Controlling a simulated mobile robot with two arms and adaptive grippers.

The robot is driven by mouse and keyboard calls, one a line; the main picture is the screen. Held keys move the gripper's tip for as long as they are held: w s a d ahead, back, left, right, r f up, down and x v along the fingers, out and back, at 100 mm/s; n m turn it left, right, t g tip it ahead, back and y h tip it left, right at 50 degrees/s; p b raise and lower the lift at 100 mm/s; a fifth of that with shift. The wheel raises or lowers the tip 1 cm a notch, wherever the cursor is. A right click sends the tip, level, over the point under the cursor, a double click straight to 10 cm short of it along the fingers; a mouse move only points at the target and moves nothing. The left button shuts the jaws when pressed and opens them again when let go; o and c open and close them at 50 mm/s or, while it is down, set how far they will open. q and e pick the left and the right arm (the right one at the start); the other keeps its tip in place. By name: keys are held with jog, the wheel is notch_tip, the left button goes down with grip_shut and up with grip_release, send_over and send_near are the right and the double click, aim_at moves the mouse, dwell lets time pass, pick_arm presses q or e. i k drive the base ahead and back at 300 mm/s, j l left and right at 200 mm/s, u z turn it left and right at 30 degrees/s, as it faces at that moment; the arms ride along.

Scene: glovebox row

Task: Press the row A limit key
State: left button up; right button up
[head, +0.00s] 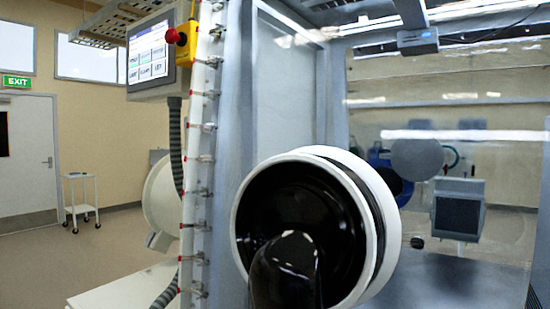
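A control panel (152,55) with a lit touch screen is mounted at the upper left, on the side of the glovebox frame. Its screen shows several pale keys (145,73) in two rows under a blue header. The lettering is too small to read surely, so I cannot tell which key is the row A limit key. Neither of my grippers shows in the head view, and nothing is touching the screen.
A red emergency button (176,36) on a yellow box sits right of the screen. A large white glove port (380,225) with a black glove (285,272) fills the lower middle. A grey hose (176,150) hangs below the panel. A white trolley (80,200) stands far left; floor there is open.

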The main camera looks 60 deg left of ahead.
aim_at(134, 74)
jog(key=u, duration=2.9)
